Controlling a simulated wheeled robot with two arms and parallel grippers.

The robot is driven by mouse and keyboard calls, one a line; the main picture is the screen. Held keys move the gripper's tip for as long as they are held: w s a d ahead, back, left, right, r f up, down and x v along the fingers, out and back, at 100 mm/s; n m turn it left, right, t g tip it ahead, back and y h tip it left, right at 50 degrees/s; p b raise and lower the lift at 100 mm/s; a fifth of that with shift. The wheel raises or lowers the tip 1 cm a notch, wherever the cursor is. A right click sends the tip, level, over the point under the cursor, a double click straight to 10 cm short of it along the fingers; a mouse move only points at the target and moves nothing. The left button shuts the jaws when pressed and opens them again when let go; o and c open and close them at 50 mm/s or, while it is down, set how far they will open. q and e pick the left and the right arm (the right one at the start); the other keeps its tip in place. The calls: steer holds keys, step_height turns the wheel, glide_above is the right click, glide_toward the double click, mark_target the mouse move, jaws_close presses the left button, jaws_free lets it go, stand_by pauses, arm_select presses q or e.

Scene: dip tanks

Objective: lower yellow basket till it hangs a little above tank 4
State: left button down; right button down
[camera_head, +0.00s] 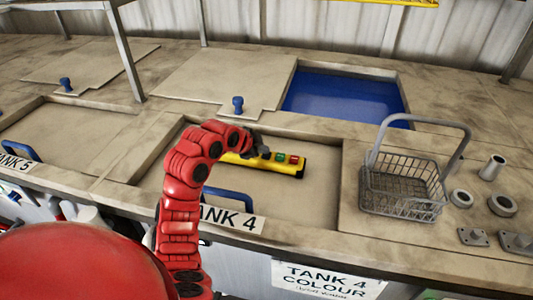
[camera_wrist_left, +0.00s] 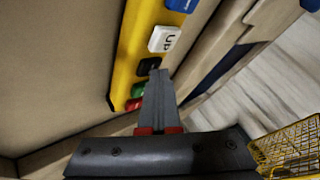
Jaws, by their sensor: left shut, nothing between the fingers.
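The yellow pendant (camera_head: 273,166) with coloured buttons is over the beige surface behind the TANK 4 label (camera_head: 240,219). In the left wrist view, the pendant (camera_wrist_left: 132,60) shows blue, white "UP", black, green and red buttons. My left gripper (camera_head: 260,148) is shut and empty at the pendant. In the wrist view, its fingertips (camera_wrist_left: 157,74) are at the black button (camera_wrist_left: 148,67); I cannot tell whether they touch it. A yellow mesh basket (camera_wrist_left: 290,148) shows partly at the wrist view's lower right. A yellow edge (camera_head: 385,2) shows at the head view's top. My right gripper is not in view.
A grey wire basket (camera_head: 395,190) stands on the counter at the right, beside metal fittings (camera_head: 502,205). An open tank of blue liquid (camera_head: 345,92) lies behind. A metal post (camera_head: 124,52) stands at the left. A blue handle (camera_head: 228,198) is near the TANK 4 label.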

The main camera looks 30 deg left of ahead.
mark_target(263, 156)
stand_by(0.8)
arm_select(q)
steer(key=shift+r, duration=0.85)
steer(key=shift+r, duration=2.55)
